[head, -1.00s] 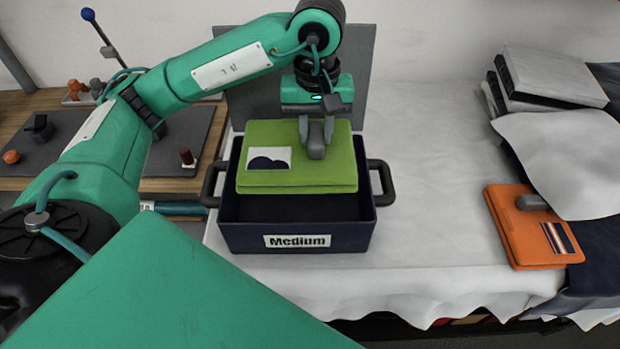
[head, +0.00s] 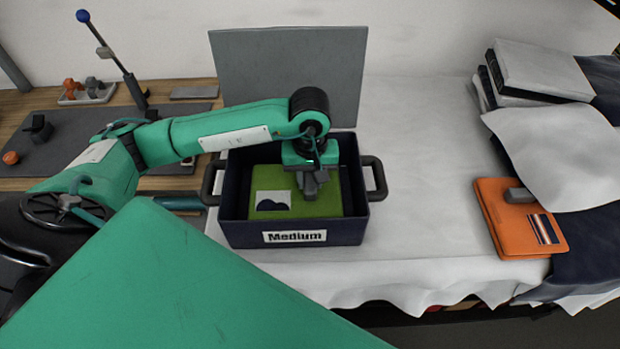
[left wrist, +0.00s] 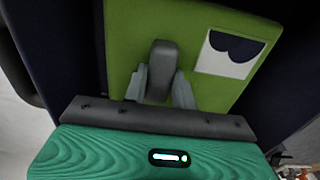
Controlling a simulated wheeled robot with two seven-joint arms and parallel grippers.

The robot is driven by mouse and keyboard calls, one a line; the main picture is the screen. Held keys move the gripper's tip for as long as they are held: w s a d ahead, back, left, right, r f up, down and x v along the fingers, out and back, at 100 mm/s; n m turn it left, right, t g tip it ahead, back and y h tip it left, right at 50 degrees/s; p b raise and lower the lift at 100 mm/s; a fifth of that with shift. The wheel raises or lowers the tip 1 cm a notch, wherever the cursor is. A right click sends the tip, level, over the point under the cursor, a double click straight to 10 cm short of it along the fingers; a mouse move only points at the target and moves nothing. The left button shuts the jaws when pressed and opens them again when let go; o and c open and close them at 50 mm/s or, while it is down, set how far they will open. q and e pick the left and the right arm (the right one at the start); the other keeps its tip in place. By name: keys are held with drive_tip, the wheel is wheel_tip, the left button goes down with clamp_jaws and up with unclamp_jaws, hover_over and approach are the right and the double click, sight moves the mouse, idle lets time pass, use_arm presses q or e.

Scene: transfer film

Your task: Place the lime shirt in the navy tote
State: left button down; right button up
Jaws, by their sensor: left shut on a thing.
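The folded lime shirt (head: 325,204), with a white and navy patch, lies inside the navy tote (head: 236,226), below its rim. The tote has a "Medium" label and two side handles. My left gripper (head: 311,190) reaches down into the tote and is shut on a grey tab on top of the shirt. In the left wrist view the lime shirt (left wrist: 205,88) fills the middle, with the gripper (left wrist: 160,85) at the tab and dark tote walls around it. Whether the shirt touches the tote floor is hidden. My right gripper is not in view.
An orange folded shirt (head: 500,235) with a grey tab lies at right on the white-covered table (head: 425,190). White and dark folded cloths (head: 540,70) are stacked behind it. A grey panel (head: 290,75) stands behind the tote. A dark mat with small items lies at left.

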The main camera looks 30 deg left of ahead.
use_arm(q)
drive_tip(key=shift+f, duration=0.75)
drive_tip(key=shift+f+b, duration=0.2)
drive_tip(key=shift+b, duration=0.1)
drive_tip(key=c, duration=1.3)
unclamp_jaws()
drive_tip(key=shift+r, duration=0.1)
drive_tip(key=shift+o, duration=0.8)
drive_tip(key=shift+r+p, duration=0.2)
drive_tip(key=shift+p, duration=0.2)
drive_tip(key=shift+r+b, duration=0.2)
drive_tip(key=shift+b, duration=0.1)
wheel_tip(320, 180, up, 12)
drive_tip(key=b, duration=0.3)
drive_tip(key=shift+f+b, duration=0.25)
drive_tip(key=shift+b, duration=0.15)
